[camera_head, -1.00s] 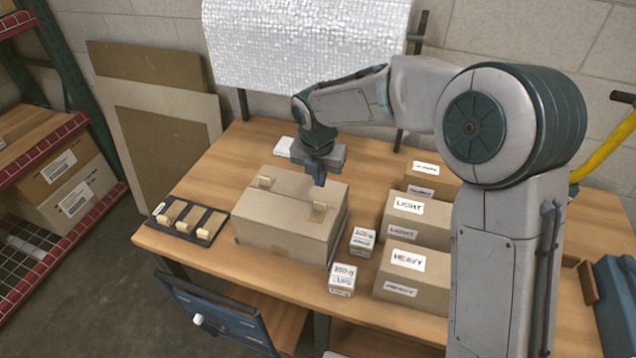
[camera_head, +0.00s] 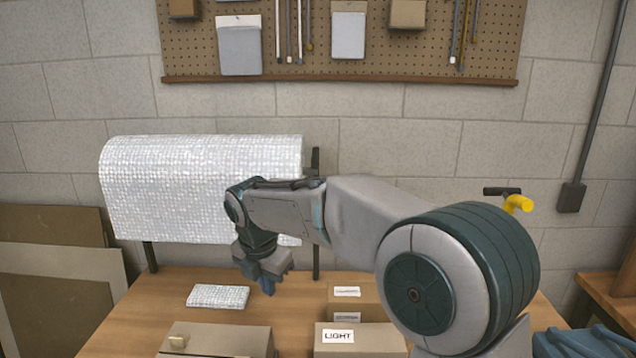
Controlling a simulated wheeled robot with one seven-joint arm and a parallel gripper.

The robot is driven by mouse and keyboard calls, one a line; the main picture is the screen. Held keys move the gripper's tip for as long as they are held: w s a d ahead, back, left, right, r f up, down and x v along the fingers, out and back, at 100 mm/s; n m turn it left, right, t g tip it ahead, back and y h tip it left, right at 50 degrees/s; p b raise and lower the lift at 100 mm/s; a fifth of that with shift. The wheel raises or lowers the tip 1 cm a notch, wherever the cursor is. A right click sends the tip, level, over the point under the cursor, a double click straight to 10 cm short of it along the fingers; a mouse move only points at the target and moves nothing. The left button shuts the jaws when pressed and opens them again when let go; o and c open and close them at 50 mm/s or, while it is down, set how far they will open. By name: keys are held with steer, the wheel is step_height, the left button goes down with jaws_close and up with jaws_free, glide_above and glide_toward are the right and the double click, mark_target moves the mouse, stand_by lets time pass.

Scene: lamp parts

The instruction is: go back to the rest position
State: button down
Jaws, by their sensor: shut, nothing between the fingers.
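My gripper (camera_head: 268,286) hangs above the back of the wooden table (camera_head: 126,324), pointing down. Its fingers are small in the view and look closed, with nothing held. A closed cardboard box (camera_head: 225,340) stands below and in front of it, cut off by the bottom edge. My arm reaches in from the lower right, bent at the elbow.
A folded bubble-wrap piece (camera_head: 218,296) lies left of my gripper. A bubble-wrap roll (camera_head: 200,180) stands behind it. Cartons, one marked LIGHT (camera_head: 358,342), stand to the right. A pegboard (camera_head: 390,45) hangs on the wall. The air left of the arm is clear.

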steer(key=s+d+r+m, duration=0.2)
steer(key=s+d+m, duration=0.3)
steer(key=d+m, duration=0.45)
steer(key=s+d+f+m, duration=0.2)
steer(key=s+d+m, duration=0.6)
steer(key=m, duration=0.2)
steer(key=s+d+f+m+t+b, duration=0.1)
steer(key=s+d+f+m, duration=0.1)
steer(key=s+d+m, duration=0.7)
steer(key=shift+d+f+m+t, duration=0.25)
steer(key=shift+f+m+t, duration=0.05)
steer(key=shift+m, duration=0.75)
steer(key=shift+a, duration=0.1)
